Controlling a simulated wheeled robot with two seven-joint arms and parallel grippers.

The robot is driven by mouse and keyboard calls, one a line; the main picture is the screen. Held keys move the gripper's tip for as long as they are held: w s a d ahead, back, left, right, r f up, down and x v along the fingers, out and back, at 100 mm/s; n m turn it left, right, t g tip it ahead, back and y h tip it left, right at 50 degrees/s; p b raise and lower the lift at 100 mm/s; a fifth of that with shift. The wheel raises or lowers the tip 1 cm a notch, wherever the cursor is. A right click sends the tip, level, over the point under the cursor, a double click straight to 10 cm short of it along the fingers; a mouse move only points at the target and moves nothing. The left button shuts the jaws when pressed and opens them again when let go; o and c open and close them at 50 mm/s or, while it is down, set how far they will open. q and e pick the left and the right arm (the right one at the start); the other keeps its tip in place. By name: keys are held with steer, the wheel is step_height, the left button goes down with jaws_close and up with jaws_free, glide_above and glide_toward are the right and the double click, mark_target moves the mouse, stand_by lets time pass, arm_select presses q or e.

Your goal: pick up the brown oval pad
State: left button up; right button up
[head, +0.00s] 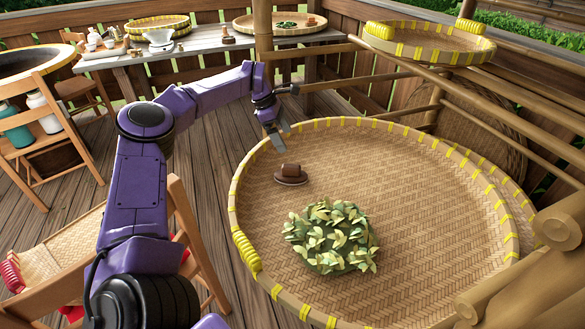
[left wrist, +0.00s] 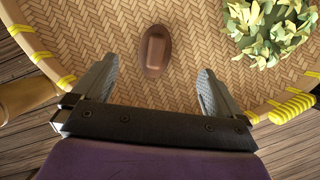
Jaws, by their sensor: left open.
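The brown oval pad (head: 291,179) lies in the large woven tray (head: 420,230), near its left far side. A small brown block-shaped handle sits on top of it. In the left wrist view the pad (left wrist: 153,52) is ahead of the fingers, roughly between their lines. My left gripper (head: 281,139) is above the tray's far left rim, apart from the pad. Its two fingers (left wrist: 158,88) are spread wide with nothing between them. My right gripper is not in view.
A pile of green leaves (head: 331,238) lies in the tray close to the pad, also seen in the left wrist view (left wrist: 268,28). The tray's raised rim is wrapped in yellow. Bamboo poles (head: 500,115) stand at right. A table (head: 200,45) with trays is behind.

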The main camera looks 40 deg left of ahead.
arm_select(q)
steer(key=b, duration=0.3)
glide_toward(295, 167)
steer(key=shift+a+f, duration=0.1)
steer(key=shift+f, duration=1.2)
steer(key=x, duration=0.9)
steer(key=shift+w+a+f, duration=0.1)
steer(key=shift+a+f, duration=0.05)
steer(key=shift+f, duration=0.3)
steer(key=shift+r, duration=0.1)
steer(key=c, duration=1.5)
steer(key=shift+o, duration=0.2)
steer(key=shift+r, duration=0.55)
step_height(295, 167, up, 3)
steer(key=shift+f, duration=0.1)
steer(key=s+d+r, duration=0.1)
steer(key=s+r, duration=0.2)
steer(key=s, duration=0.1)
steer(key=s+d+r+p, duration=0.1)
steer(key=s+d+r, duration=0.1)
steer(key=s+r, duration=0.1)
steer(key=s+d+r+p, duration=0.1)
steer(key=s+d+r, duration=0.1)
steer(key=s, duration=0.4)
steer(key=shift+d+r, duration=0.25)
steer(key=shift+r, duration=0.3)
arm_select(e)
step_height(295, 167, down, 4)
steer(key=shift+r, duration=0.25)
